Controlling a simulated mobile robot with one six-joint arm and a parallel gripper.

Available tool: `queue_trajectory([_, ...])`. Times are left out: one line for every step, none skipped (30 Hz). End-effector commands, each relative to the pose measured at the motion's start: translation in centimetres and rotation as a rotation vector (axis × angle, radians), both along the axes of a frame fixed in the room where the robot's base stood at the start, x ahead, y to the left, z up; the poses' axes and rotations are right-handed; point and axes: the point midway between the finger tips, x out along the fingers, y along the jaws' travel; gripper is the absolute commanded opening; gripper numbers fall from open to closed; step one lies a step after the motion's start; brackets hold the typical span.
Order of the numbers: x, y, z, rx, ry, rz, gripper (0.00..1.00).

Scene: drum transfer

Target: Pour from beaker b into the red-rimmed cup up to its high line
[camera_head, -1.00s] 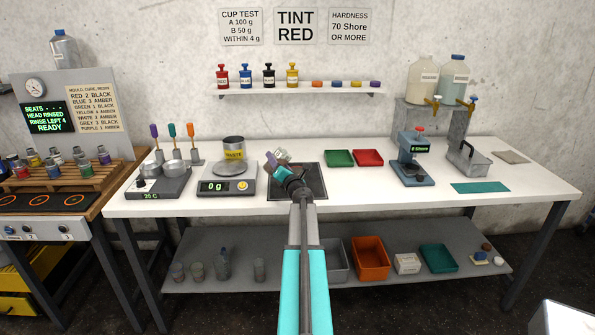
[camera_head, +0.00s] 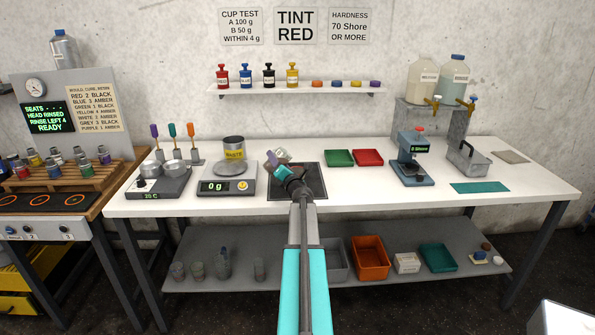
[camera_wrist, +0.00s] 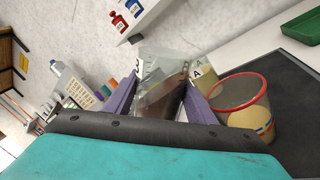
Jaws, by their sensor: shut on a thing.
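My gripper (camera_wrist: 158,104), with purple fingers, is shut on a clear beaker (camera_wrist: 160,66) in the wrist view. The beaker looks tilted and holds a dark brownish liquid. Part of a label shows on its left side, but I cannot read it surely. The red-rimmed cup (camera_wrist: 243,95) is just right of the gripper, with a yellowish content low inside. In the head view my gripper (camera_head: 282,166) is over the dark mat, and hides the cup. I cannot tell whether liquid is flowing.
Another beaker marked A (camera_wrist: 206,72) stands behind the held one, close to the cup. The dark mat (camera_head: 313,180) lies under this work. A scale (camera_head: 226,187) reading 0 g, with a waste pot (camera_head: 234,150), stands left. Green (camera_head: 339,158) and red (camera_head: 368,158) trays lie right.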

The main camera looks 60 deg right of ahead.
Motion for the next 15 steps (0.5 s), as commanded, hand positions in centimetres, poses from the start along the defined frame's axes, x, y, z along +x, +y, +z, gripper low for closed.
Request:
queue_trajectory([0.00, -0.01, 0.11, 0.002, -0.003, 0.000, 0.17])
queue_trajectory([0.01, 0.00, 0.06, 0.003, -0.004, 0.000, 0.17])
queue_trajectory([0.00, 0.01, 0.04, 0.006, -0.006, 0.001, 0.17])
queue_trajectory([0.00, 0.00, 0.03, 0.006, -0.007, 0.000, 0.17])
queue_trajectory([0.00, 0.01, 0.02, 0.008, -0.008, 0.000, 0.17])
queue_trajectory([0.00, 0.00, 0.01, 0.010, -0.009, 0.000, 0.17])
queue_trajectory([0.00, 0.01, 0.01, 0.011, -0.010, 0.001, 0.17])
queue_trajectory([0.00, 0.01, 0.01, 0.013, -0.012, 0.000, 0.17])
queue_trajectory([0.00, 0.01, 0.01, 0.014, -0.013, 0.000, 0.17])
queue_trajectory([0.00, 0.01, -0.01, 0.016, -0.014, 0.001, 0.17])
queue_trajectory([0.00, 0.01, -0.01, 0.017, -0.015, 0.001, 0.17])
queue_trajectory([0.00, 0.01, -0.02, 0.019, -0.017, 0.000, 0.17])
queue_trajectory([0.00, 0.01, -0.04, 0.020, -0.018, 0.000, 0.17])
queue_trajectory([0.00, 0.00, -0.04, 0.022, -0.019, 0.001, 0.17])
queue_trajectory([0.00, 0.01, -0.05, 0.024, -0.020, 0.001, 0.17])
